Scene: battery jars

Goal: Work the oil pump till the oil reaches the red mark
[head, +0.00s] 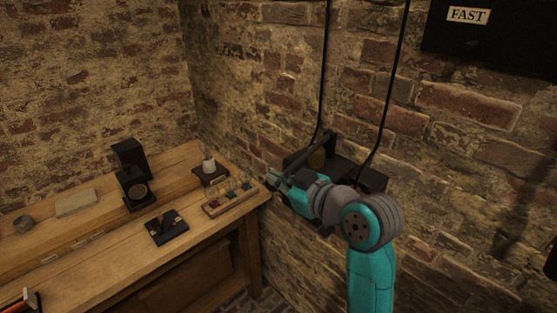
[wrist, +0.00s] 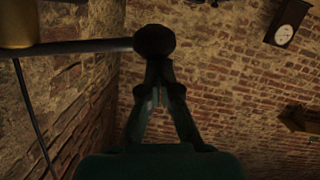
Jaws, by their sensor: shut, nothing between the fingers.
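In the wrist view a dark pump lever (wrist: 80,48) runs across the upper left and ends in a round dark knob (wrist: 154,40). A brass cylinder (wrist: 17,22) stands at the lever's other end. My gripper (wrist: 158,72) is shut and empty, its fingertips close below the knob; I cannot tell whether they touch it. I cannot make out an oil level or a red mark.
A wooden bench (head: 110,245) stands at the left. Dark cables (head: 391,95) run up the brick wall. A clock (wrist: 285,33) hangs at upper right.

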